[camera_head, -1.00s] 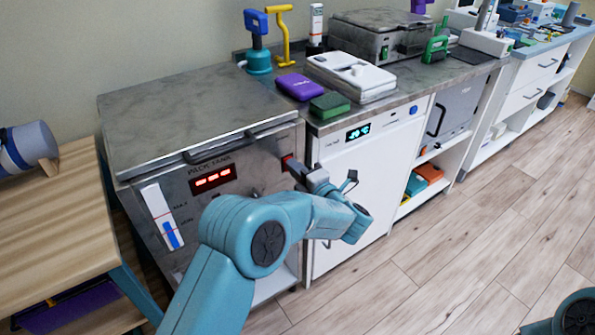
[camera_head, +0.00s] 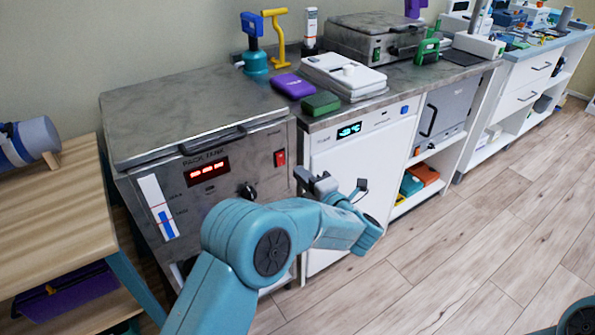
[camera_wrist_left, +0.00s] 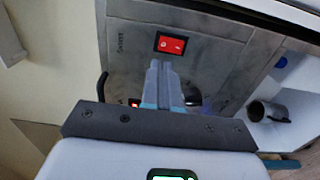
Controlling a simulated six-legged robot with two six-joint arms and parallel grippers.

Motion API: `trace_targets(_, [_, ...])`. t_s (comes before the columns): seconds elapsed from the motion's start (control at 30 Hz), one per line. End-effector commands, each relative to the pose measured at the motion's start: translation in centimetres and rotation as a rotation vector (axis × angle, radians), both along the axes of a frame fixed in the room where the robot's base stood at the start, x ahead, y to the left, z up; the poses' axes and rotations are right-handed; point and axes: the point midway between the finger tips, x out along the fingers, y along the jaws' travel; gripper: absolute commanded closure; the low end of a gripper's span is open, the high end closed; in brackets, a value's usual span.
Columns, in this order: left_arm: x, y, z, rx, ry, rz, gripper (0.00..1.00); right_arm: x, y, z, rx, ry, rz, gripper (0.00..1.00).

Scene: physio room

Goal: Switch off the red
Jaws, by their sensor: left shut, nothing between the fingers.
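The pack tank (camera_head: 215,205) is a grey metal box with a lit red display (camera_head: 206,172) on its front. A red rocker switch (camera_head: 280,158) sits at the right of that front. It also shows in the left wrist view (camera_wrist_left: 170,43), just beyond the fingertips; which way it is rocked I cannot tell. My left gripper (camera_head: 305,178) is shut and empty, to the right of and below the switch in the head view. Its closed fingers (camera_wrist_left: 158,66) point towards the switch and look apart from it. My right gripper is not in view.
A black knob (camera_head: 247,191) is left of the switch. A white cabinet (camera_head: 350,175) with a lit display stands to the right. A purple case (camera_head: 293,86) and a green block (camera_head: 321,103) lie on the counter. A wooden shelf (camera_head: 60,215) is at left. The floor in front is open.

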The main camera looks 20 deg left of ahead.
Motion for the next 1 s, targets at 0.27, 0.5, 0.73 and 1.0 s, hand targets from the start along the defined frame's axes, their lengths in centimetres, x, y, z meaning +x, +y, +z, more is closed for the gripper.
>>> trace_targets(0.27, [-2.9, -3.9, 0.6, 0.0, -0.001, -0.004, 1.0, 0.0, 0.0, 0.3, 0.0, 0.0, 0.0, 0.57])
trace_targets(0.5, [-4.0, -5.2, 0.7, 0.001, 0.0, -0.001, 1.0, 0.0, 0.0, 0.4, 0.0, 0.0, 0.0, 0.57])
trace_targets(0.73, [-4.1, -5.3, 0.7, 0.0, 0.0, 0.0, 1.0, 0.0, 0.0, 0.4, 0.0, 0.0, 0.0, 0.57])
trace_targets(1.0, [-3.9, -5.1, 0.3, 0.009, 0.017, -0.015, 1.0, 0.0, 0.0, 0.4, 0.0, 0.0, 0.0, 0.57])
